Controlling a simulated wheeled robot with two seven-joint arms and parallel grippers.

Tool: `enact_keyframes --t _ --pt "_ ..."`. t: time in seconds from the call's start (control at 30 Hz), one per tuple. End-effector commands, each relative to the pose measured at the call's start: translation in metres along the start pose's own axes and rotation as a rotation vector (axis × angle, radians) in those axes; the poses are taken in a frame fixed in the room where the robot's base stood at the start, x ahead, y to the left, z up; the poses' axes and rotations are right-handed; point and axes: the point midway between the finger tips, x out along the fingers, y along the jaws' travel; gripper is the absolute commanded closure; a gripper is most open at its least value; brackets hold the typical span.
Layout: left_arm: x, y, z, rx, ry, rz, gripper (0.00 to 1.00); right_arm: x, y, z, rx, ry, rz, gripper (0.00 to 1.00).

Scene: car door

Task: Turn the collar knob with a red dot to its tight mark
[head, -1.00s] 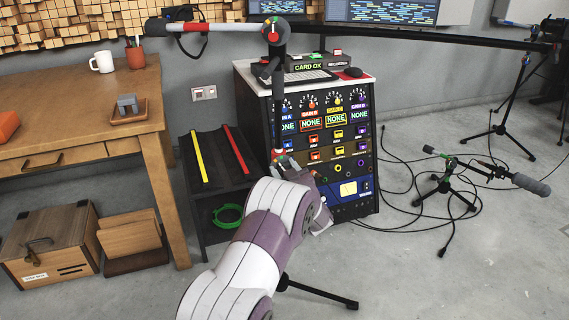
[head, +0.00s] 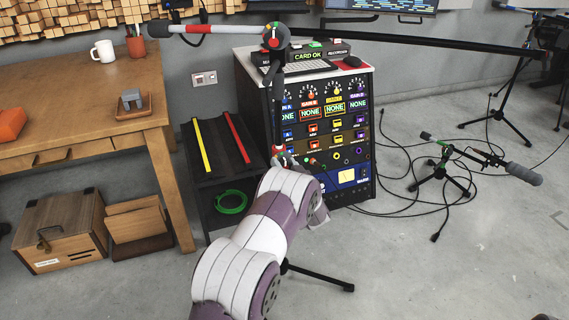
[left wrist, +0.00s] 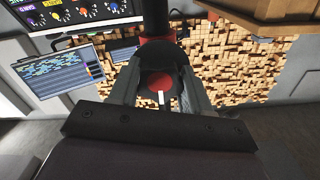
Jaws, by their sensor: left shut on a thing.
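The collar knob (left wrist: 158,83) shows a red face between my left gripper's fingers in the left wrist view, with a short white bar at its lower edge. It belongs to the collar on the dark upright pole of a microphone stand (head: 278,105). In the head view my left gripper (head: 284,158) is at this collar, low on the pole, and mostly hidden by my arm. It is shut on the knob. The tight mark cannot be made out. My right gripper is not in view.
The stand's long boom (head: 400,37) crosses above, with a clutch (head: 274,37) at the pole top. A rack of audio gear (head: 352,140) stands close behind the collar. A dark shelf (head: 205,178) is to its left. Cables and a small microphone stand (head: 440,175) lie right.

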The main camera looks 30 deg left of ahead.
Motion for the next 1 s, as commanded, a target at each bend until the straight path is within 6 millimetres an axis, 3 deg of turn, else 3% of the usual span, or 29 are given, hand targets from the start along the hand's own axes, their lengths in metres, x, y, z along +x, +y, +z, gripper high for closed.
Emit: enact_keyframes --t 0.37,0.4,0.47,0.77,0.87,1.0 --pt "0.002 0.000 -0.007 -0.003 0.013 -0.002 0.83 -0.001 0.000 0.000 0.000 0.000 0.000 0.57" --pt "0.002 0.000 -0.007 -0.003 0.013 -0.002 0.43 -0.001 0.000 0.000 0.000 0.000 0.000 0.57" --pt "0.001 0.000 -0.006 -0.002 0.011 -0.002 0.27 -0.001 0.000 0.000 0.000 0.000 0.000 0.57" --pt "-0.002 0.000 -0.004 0.001 0.005 0.000 0.27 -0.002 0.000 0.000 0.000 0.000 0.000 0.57" --pt "-0.015 0.001 -0.005 0.003 0.004 0.002 0.27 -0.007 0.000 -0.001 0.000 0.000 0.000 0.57" --pt "-0.052 0.000 -0.007 0.003 0.004 0.004 0.27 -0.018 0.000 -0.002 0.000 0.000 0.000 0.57"
